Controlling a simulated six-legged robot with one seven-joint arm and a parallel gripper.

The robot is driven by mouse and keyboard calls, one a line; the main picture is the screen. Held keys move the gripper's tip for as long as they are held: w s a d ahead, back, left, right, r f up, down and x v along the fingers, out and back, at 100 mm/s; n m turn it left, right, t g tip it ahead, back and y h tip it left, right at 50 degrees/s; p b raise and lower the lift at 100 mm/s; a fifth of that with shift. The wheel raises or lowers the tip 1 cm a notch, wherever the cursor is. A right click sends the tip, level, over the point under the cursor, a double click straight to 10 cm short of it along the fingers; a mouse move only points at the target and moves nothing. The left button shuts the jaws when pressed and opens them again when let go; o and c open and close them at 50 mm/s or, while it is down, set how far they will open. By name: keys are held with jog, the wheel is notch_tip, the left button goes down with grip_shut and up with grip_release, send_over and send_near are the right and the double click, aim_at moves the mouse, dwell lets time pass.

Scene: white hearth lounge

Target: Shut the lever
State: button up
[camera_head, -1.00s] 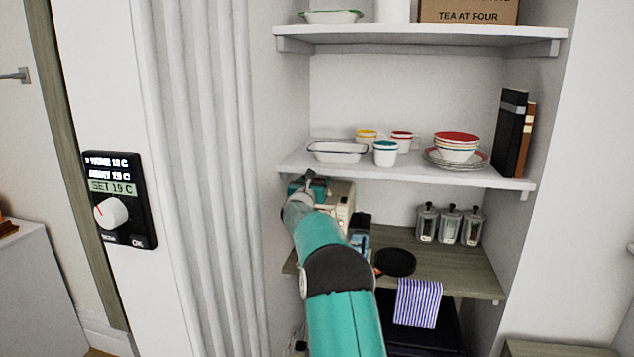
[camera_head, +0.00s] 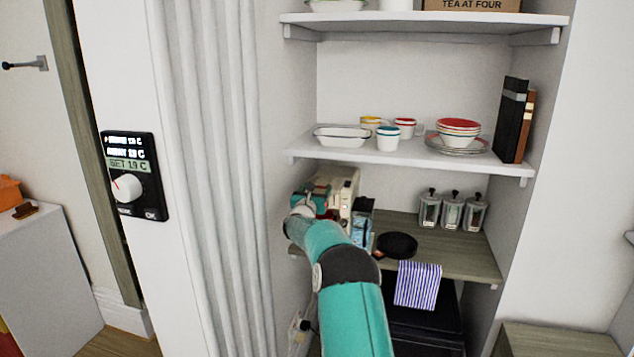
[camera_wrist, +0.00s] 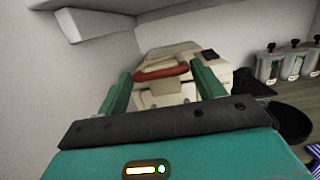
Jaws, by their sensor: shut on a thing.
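A cream machine (camera_head: 347,183) stands on the wooden shelf at the left of the alcove, partly hidden by my arm. In the wrist view the machine (camera_wrist: 182,56) is straight ahead, with a red lever (camera_wrist: 160,73) lying across its front. My gripper (camera_wrist: 161,70) has its two green fingers at either end of the red lever and is shut on it. In the head view my gripper (camera_head: 312,203) is at the machine's front left, and the lever is mostly hidden there.
A white shelf (camera_head: 415,157) with cups and bowls hangs above the machine. To the right are a black pan (camera_head: 397,245), several glass jars (camera_head: 452,211) and a striped cloth (camera_head: 418,285). The alcove's left wall is close beside my gripper.

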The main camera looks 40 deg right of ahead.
jog(key=shift+d+f, duration=0.15)
jog(key=shift+f, duration=1.9)
jog(key=o, duration=1.2)
jog(key=shift+w+d+f, duration=0.1)
jog(key=shift+f, duration=0.05)
jog(key=r+v, duration=0.2)
jog(key=v, duration=1.2)
jog(key=shift+f, duration=0.45)
